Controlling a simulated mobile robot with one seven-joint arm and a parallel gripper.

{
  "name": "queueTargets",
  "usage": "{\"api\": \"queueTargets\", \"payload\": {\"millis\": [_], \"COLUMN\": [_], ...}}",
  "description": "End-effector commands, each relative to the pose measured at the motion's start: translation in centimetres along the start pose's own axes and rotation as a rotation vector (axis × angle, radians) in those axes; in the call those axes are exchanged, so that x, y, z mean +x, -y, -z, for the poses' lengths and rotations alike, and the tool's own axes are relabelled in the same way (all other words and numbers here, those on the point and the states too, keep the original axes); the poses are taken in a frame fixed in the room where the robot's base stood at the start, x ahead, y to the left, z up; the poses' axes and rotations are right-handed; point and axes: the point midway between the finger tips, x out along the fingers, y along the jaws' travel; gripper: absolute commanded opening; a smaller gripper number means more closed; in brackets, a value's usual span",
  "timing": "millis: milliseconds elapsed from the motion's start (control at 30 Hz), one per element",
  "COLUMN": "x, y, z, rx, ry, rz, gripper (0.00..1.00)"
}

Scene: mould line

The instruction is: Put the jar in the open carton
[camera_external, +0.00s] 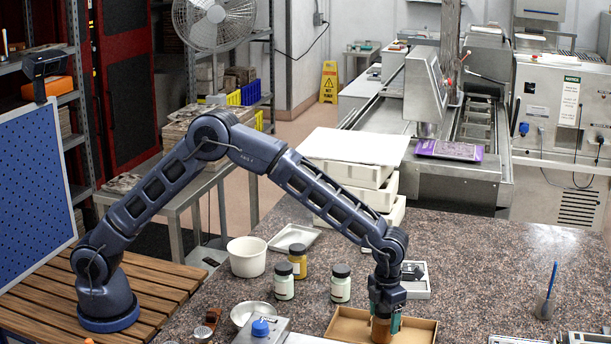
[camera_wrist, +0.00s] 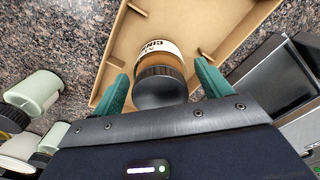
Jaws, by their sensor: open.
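The open carton (camera_external: 345,326) is a shallow brown tray at the front of the speckled counter; it also fills the top of the wrist view (camera_wrist: 215,28). An amber jar (camera_external: 381,331) with a dark lid and a white label is inside the carton, under my gripper. In the wrist view the jar (camera_wrist: 158,72) appears between the two teal fingers, with gaps on both sides. My gripper (camera_external: 385,322) points down over the carton and is open around the jar. It also shows in the wrist view (camera_wrist: 163,84). The jar's base is partly hidden.
Two pale jars (camera_external: 284,281) (camera_external: 341,284) and a yellow jar (camera_external: 298,262) stand behind and left of the carton. A white tub (camera_external: 247,257), metal bowl (camera_external: 252,311) and blue-knobbed device (camera_external: 262,330) are further left. The counter to the right is mostly clear.

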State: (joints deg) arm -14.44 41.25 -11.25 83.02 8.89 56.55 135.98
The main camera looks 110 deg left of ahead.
Motion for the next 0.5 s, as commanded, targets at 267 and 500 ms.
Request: {"api": "queueTargets", "payload": {"millis": [267,500], "x": [-1.7,-6.2], "y": [0.0,0.0], "z": [-0.1,-0.1], "rx": [0.0,-0.001], "ry": [0.002,0.003], "rz": [0.002,0.002], "gripper": [0.77,0.77]}}
